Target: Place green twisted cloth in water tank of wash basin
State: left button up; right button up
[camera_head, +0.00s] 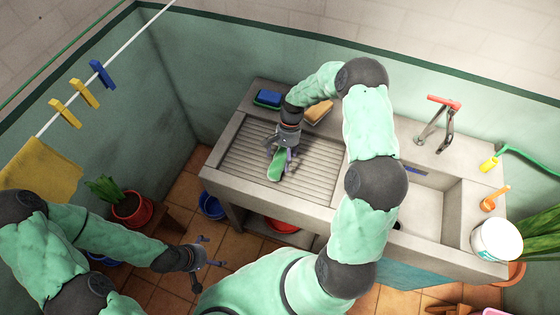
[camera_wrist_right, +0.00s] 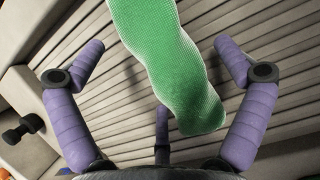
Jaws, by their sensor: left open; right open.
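The green twisted cloth (camera_head: 275,165) lies on the ribbed washboard side of the stone wash basin (camera_head: 225,178). In the right wrist view the cloth (camera_wrist_right: 170,65) is long, with pale edges, and its near end is between the spread fingers. My right gripper (camera_head: 283,160) is open over the cloth; the right wrist view also shows its open purple fingers (camera_wrist_right: 155,70). I cannot tell if they touch the cloth. The water tank (camera_head: 425,205) is the sunken part to the right, partly hidden by my right arm. My left gripper (camera_head: 212,252) is open and empty, low over the floor.
A blue sponge (camera_head: 268,98) and a tan block (camera_head: 318,111) sit on the back ledge. A red-handled tap (camera_head: 440,120) stands behind the tank. A white bucket (camera_head: 497,240) and orange scoop (camera_head: 494,199) are at the right end. A potted plant (camera_head: 130,207) stands left.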

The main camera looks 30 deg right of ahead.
jog(key=c, duration=1.4)
